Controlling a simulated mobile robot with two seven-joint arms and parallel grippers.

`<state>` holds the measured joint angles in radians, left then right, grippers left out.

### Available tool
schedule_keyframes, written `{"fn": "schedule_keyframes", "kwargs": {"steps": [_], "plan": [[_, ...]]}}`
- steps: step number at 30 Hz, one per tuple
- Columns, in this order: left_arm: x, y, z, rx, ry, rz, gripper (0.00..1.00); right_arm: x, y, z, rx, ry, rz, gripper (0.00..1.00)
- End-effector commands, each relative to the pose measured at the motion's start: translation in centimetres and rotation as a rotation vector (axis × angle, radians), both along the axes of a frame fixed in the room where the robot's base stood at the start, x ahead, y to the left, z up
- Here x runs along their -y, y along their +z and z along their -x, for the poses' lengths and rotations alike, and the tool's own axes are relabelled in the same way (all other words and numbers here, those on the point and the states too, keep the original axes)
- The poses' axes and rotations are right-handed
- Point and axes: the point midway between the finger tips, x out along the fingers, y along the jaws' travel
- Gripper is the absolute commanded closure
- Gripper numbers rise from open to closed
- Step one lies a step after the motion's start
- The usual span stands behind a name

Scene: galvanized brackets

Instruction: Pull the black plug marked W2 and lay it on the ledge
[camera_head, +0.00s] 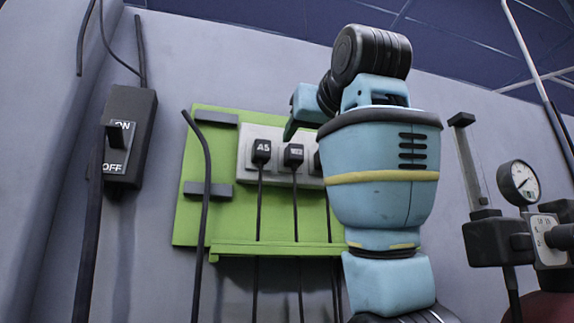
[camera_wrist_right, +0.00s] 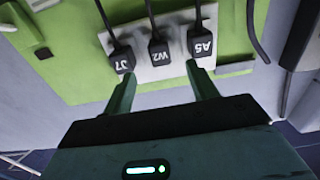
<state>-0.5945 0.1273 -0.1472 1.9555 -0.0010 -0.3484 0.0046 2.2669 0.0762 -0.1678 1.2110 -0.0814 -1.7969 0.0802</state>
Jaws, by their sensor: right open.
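The black plug marked W2 (camera_head: 294,155) sits in the pale socket strip (camera_head: 245,165) on a green board, its cord hanging down. It is the middle of three plugs in the right wrist view (camera_wrist_right: 158,52), where the picture is upside down. My right gripper (camera_wrist_right: 160,71) is open and empty. Its fingers point at the strip, one near plug J7 and the other near plug A5, with W2 between their lines; the remaining gap is hard to judge. In the head view, my arm mostly hides this gripper. The green ledge (camera_head: 280,249) runs below the strip. My left gripper is not in view.
Plug A5 (camera_head: 261,151) and plug J7 (camera_wrist_right: 122,60) flank W2 closely. Cords hang across the ledge. A loose dark cable (camera_head: 207,180) rises left of the strip. An ON/OFF switch box (camera_head: 125,150) is far left. A pressure gauge (camera_head: 519,182) stands at right.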

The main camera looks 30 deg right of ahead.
Motion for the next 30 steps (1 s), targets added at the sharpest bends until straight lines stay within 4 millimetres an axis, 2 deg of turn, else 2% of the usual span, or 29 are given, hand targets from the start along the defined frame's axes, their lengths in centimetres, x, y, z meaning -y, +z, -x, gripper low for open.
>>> {"fn": "schedule_keyframes", "kwargs": {"steps": [5, 14, 20, 30], "plan": [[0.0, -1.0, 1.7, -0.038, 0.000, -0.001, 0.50, 0.0, 0.0, 0.0, -0.001, -0.001, -0.001, 0.42], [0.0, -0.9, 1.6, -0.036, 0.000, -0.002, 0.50, 0.1, 0.0, -0.3, -0.002, -0.001, -0.001, 0.42], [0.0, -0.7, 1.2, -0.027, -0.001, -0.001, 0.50, 0.6, 0.0, -2.2, -0.003, -0.001, -0.002, 0.42], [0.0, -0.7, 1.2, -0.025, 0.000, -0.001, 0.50, 1.6, 0.0, -6.3, -0.002, -0.001, -0.003, 0.42]]}}
